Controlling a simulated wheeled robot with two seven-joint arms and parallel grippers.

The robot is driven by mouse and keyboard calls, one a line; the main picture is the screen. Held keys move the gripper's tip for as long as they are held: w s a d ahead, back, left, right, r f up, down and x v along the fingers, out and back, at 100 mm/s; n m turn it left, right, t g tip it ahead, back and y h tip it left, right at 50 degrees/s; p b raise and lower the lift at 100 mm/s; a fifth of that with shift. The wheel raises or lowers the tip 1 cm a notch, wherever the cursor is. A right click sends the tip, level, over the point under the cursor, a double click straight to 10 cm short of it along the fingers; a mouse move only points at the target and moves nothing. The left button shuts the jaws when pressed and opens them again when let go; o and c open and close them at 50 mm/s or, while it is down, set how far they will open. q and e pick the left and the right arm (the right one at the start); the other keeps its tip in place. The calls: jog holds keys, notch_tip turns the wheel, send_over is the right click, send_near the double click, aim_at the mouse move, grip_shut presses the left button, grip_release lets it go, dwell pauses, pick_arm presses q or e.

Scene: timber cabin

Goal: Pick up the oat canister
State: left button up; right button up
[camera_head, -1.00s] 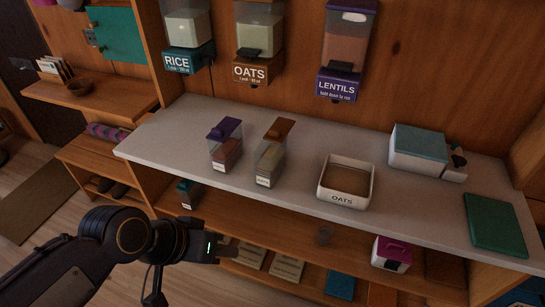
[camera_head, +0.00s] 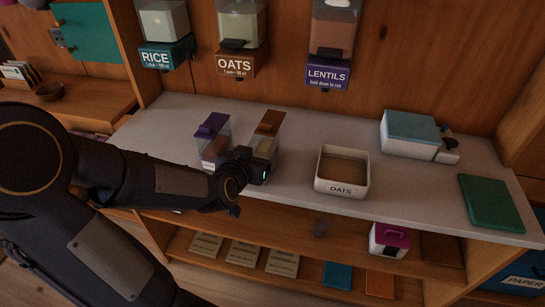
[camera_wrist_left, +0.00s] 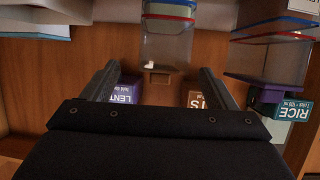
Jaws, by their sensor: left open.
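The oat canister (camera_head: 266,144), clear with a brown lid, stands upright on the grey counter. My left gripper (camera_head: 252,163) is at its front left and hides its lower part. The left wrist picture is upside down; there the canister (camera_wrist_left: 166,45) lies between the two spread fingers of my left gripper (camera_wrist_left: 158,69), with a gap on each side. The gripper is open and empty. I cannot tell how far the fingertips reach along the canister's sides. My right gripper is not in view.
A purple-lidded canister (camera_head: 212,129) stands close to the left. A white OATS tray (camera_head: 341,188) is to the right. Wall dispensers for rice (camera_head: 168,54), oats (camera_head: 236,62) and lentils (camera_head: 328,75) hang behind. A teal-lidded box (camera_head: 409,137) and green board (camera_head: 491,203) lie farther right.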

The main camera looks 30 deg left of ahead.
pick_arm(q)
jog(key=x, duration=0.7)
jog(key=shift+w+a+f, duration=0.2)
jog(key=shift+a+f, duration=0.05)
jog(key=shift+f, duration=0.1)
jog(key=shift+c, duration=0.4)
jog(key=c, duration=1.2)
